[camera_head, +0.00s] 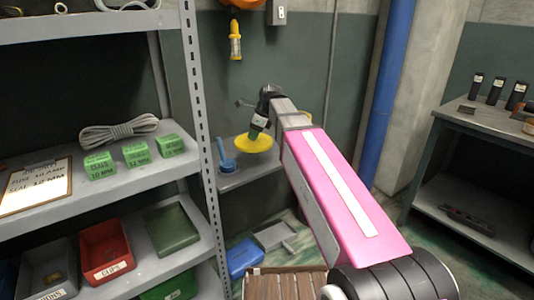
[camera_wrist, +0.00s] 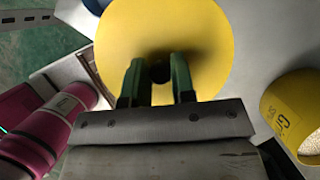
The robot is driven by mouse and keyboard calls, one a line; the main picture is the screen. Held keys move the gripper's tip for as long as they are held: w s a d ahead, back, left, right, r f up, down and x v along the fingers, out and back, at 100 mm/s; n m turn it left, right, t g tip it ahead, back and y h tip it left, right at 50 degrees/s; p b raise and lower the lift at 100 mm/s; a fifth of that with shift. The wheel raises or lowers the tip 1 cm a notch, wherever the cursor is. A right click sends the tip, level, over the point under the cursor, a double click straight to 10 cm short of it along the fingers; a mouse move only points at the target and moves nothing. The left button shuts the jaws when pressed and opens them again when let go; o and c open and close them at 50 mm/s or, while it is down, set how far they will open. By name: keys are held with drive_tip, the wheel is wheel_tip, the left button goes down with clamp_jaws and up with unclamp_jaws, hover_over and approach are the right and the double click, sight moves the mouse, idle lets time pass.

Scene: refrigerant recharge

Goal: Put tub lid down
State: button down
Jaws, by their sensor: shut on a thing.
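The tub lid is a round yellow disc. In the wrist view the lid (camera_wrist: 210,40) lies right in front of my gripper (camera_wrist: 158,78), whose two green-edged fingers are shut on a dark knob at its middle. In the head view the lid (camera_head: 254,145) is at the end of my arm, over or on a small grey bench (camera_head: 262,168); I cannot tell whether it touches the surface. A yellow tub (camera_wrist: 292,115) with printed letters and pale contents stands open at the right of the wrist view, apart from the lid.
A blue item (camera_head: 227,165) stands on the bench left of the lid. In the wrist view, pink cylinders (camera_wrist: 55,125) are at lower left. A grey shelf rack (camera_head: 205,120) stands left of the bench. A blue pipe (camera_head: 385,95) rises at the right. Pale bench surface shows between lid and tub.

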hover_over(265, 152)
drive_tip(key=d, duration=0.1)
drive_tip(key=f, duration=0.6)
drive_tip(key=shift+s+f, duration=0.2)
drive_tip(key=shift+s, duration=0.1)
drive_tip(key=shift+d+f, duration=0.1)
drive_tip(key=shift+f, duration=1.9)
drive_tip(key=shift+f, duration=0.1)
drive_tip(key=c, duration=1)
unclamp_jaws()
drive_tip(key=shift+o, duration=0.2)
drive_tip(key=v, duration=1.2)
drive_tip(key=shift+s, duration=0.15)
